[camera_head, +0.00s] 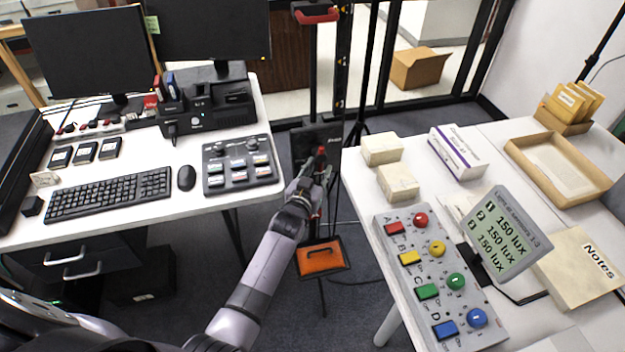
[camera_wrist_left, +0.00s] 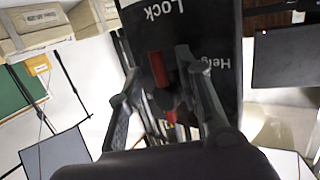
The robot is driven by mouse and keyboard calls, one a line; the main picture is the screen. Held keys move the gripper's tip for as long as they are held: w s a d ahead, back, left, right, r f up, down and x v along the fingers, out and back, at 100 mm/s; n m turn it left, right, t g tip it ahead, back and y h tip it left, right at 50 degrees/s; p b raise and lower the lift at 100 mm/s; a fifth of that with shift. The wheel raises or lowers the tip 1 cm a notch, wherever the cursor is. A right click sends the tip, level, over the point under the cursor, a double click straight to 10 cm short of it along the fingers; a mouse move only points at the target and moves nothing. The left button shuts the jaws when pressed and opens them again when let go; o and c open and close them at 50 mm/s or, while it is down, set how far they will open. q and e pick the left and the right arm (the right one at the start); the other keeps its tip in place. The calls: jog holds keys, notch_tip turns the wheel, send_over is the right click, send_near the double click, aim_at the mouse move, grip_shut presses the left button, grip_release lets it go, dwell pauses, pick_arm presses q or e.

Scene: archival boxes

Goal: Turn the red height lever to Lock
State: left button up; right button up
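The red height lever (camera_wrist_left: 158,70) shows in the left wrist view against a black panel (camera_wrist_left: 205,28) with white lettering, "Lock" and a partly hidden "Heig…". My left gripper's fingers (camera_wrist_left: 160,68) stand on either side of the lever. They look open, with gaps beside it; whether one finger touches it I cannot tell. In the head view, my left gripper (camera_head: 313,172) is in front of the black box (camera_head: 315,136) on the upright column, and a bit of the red lever (camera_head: 321,151) shows above it. My right gripper is not in view.
An orange plate (camera_head: 321,258) is low on the stand below my left gripper. The left desk (camera_head: 130,190) holds a keyboard, mouse and button panel (camera_head: 240,165). The right table (camera_head: 360,180) holds boxes and a panel with coloured knobs (camera_head: 432,275).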

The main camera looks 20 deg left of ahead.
pick_arm(q)
jog(key=s+r, duration=0.2)
jog(key=s, duration=0.9)
jog(key=shift+s, duration=0.25)
jog(key=shift+f, duration=0.1)
jog(key=s+d+f+m+g, duration=0.15)
jog(key=s+f, duration=0.35)
jog(key=f, duration=0.5)
jog(key=s+f+g+h, duration=0.1)
jog(key=s+f+g, duration=0.3)
jog(key=f, duration=0.6)
jog(key=s+d+f+g, duration=0.1)
jog(key=s+f+g, duration=0.1)
jog(key=s+f, duration=0.6)
jog(key=s+a+f+g, duration=0.2)
jog(key=s+f, duration=0.4)
jog(key=s, duration=0.4)
jog(key=s+a+f+g, duration=0.2)
jog(key=s+f, duration=0.4)
jog(key=s, duration=0.4)
jog(key=s+a+f+g+y, duration=0.1)
jog(key=s+f+g, duration=0.2)
jog(key=s+f, duration=0.3)
jog(key=s+m, duration=0.1)
jog(key=s, duration=0.3)
jog(key=shift+s+a+f+g, duration=0.15)
jog(key=shift+a+g, duration=0.2)
jog(key=shift+a, duration=0.05)
